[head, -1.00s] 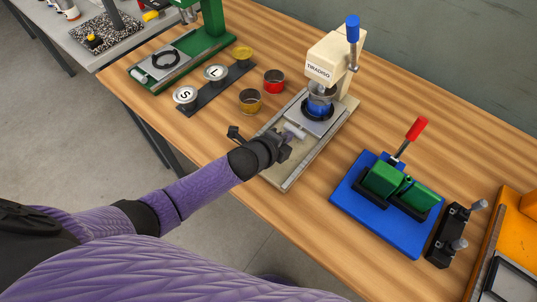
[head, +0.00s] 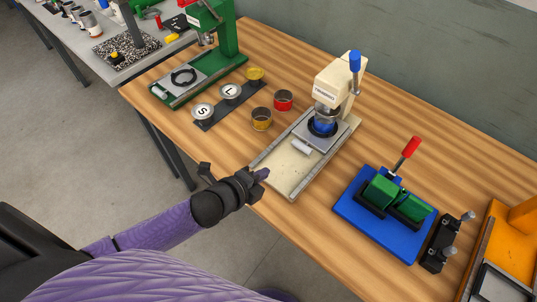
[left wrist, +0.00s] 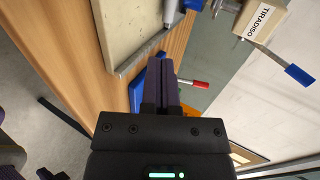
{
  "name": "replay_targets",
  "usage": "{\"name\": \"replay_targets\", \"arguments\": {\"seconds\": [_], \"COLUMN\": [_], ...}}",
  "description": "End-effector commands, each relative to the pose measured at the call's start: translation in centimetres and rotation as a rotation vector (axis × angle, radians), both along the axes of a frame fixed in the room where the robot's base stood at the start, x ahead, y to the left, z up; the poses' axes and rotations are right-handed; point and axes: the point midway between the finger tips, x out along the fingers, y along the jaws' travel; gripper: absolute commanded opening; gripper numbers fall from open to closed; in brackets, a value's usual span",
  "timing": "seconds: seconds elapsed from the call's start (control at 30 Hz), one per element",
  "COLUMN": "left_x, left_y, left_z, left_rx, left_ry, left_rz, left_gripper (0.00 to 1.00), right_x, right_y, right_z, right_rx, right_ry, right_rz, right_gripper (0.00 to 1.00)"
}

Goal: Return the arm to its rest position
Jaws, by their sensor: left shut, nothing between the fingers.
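My left gripper (head: 262,174) is shut and empty. In the head view it is at the front left edge of the cream press's base, apart from the press handle. In the left wrist view its purple fingers (left wrist: 166,82) are together with nothing between them. The cream press (head: 331,95), labelled TIRADISO, stands on the wooden table with a blue-tipped lever up. A blue piece (head: 323,125) sits under its head, on the sliding plate with a light grey handle (head: 301,147). My right gripper is not in view.
A green press (head: 215,25) stands at the back left. A black strip with S and L pieces (head: 229,95), a yellow tin (head: 262,118) and a red tin (head: 283,100) lie between the presses. A blue fixture with green blocks (head: 385,215) is at right. Floor is open left of the table.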

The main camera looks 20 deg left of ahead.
Motion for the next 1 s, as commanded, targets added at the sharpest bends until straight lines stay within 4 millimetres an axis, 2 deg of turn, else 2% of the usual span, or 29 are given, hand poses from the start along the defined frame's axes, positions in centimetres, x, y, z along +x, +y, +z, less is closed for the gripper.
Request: {"name": "replay_targets", "arguments": {"seconds": [0.13,0.27,0.5,0.8,1.0], "left_x": [-0.3,-2.1,-8.2,-16.9,-16.0], "left_y": [-0.2,-0.8,-0.4,0.6,0.5], "left_z": [0.1,0.6,2.1,4.6,-3.5], "left_rx": [-0.029,-0.226,-0.590,-0.840,-0.792], "left_ry": [0.022,0.195,0.556,0.869,0.891], "left_rz": [0.031,0.281,0.837,1.426,1.428], "left_gripper": [0.00,0.00,0.00,0.00,0.00], "right_x": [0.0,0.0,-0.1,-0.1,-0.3], "right_y": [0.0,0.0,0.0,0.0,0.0], "right_z": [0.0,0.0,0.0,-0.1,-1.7], "right_rx": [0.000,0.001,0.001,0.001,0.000], "right_ry": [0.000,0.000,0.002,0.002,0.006], "right_rz": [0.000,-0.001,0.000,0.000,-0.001], "right_gripper": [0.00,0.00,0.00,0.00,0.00]}}
